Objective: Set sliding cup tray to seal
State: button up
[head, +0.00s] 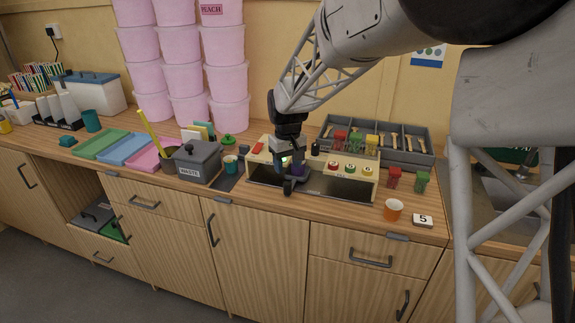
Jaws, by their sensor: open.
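A cream machine (312,167) stands on the wooden counter, with red, green and yellow round buttons on its front right. A dark flat surface (335,187) runs along its lower front; I cannot tell whether this is the sliding cup tray or at which position it stands. My gripper (289,187) is open at the left part of the machine, pointing down at its front. A small purple thing (299,170) shows right beside the fingers. The gripper hides part of the machine's left side, and I cannot tell whether the fingers touch anything.
A grey waste bin (197,163) and a teal cup (230,163) stand left of the machine. A grey divided tray (415,143) is behind. Stacked pink tubs (187,80) rise at the back.

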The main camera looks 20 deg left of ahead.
aim_at(287, 183)
jog(key=m, duration=0.5)
jog(key=shift+m, duration=0.4)
jog(key=m, duration=0.6)
jog(key=shift+f, duration=0.1)
jog(key=shift+f, duration=3.9)
jog(key=shift+c, duration=0.4)
grip_shut()
